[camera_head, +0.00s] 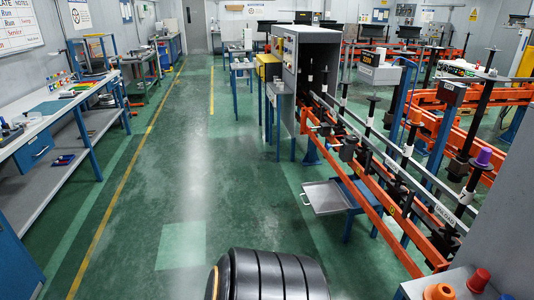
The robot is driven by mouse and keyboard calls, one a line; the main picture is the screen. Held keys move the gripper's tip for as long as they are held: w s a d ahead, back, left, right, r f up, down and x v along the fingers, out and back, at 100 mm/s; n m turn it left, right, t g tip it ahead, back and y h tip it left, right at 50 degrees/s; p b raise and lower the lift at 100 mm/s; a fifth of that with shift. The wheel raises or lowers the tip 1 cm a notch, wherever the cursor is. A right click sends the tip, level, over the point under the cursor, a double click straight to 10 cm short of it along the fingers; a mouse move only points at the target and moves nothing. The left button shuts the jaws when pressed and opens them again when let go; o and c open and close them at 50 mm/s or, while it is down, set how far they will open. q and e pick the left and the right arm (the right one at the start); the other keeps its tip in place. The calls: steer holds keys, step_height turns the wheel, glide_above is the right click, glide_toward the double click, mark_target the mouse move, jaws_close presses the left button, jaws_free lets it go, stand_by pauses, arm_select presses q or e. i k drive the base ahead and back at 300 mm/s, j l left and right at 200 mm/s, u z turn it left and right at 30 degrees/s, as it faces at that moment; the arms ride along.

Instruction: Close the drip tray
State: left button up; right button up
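The drip tray (328,197) is a shallow grey metal tray low beside the orange-railed spindle line. It sticks out to the left into the aisle, so it stands open. A small handle (304,199) is on its left front edge. Its right side meets a blue frame (358,190) under the orange rails. Neither of my grippers is in view.
Orange rails (372,187) with upright spindles run along the right. A grey cabinet (309,70) stands at their far end. Benches (45,120) line the left. The green aisle floor (195,170) is clear.

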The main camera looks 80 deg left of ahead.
mark_target(325, 198)
steer(key=u, duration=2.25)
steer(key=i+u, duration=0.1)
